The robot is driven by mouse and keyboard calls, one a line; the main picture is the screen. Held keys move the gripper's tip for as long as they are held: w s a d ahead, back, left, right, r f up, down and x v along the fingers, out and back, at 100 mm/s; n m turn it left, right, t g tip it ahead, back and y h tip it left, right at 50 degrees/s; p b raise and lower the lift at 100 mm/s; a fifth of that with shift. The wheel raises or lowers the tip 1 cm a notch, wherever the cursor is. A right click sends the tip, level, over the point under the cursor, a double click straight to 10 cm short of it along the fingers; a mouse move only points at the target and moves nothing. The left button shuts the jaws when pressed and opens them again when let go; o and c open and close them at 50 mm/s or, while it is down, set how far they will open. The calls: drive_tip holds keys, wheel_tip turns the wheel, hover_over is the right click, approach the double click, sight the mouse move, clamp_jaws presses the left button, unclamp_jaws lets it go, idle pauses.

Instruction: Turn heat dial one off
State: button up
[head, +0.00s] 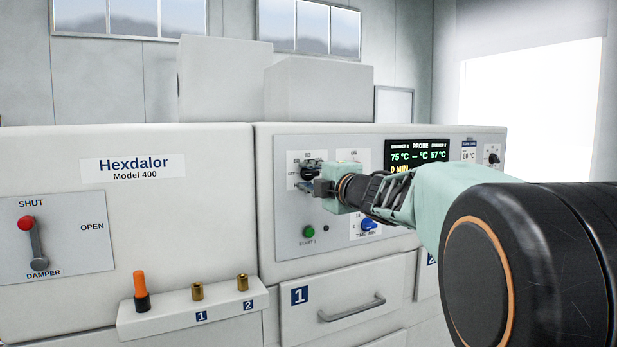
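A black dial (311,169) on a white label plate sits at the upper left of the control panel (285,238). It appears to be heat dial one, but the print is too small to read surely. My gripper (314,187) points left, with its fingertips at the dial's lower edge. I cannot tell whether they touch it. The fingers overlap in this view, so their opening does not show. My gripper and arm hide the middle of the panel, including part of a second label plate (348,156).
A green START 1 button (309,232) and a blue timer knob (369,225) lie below. The display (417,149) reads 75 °C and 57 °C. Drawer 1's handle (352,308) projects below the panel. A ledge (170,325) with an orange-handled probe and a red-knobbed damper lever (34,240) are left.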

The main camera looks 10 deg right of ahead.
drive_tip(key=v, duration=0.7)
drive_tip(key=shift+s, duration=0.2)
idle(0.4)
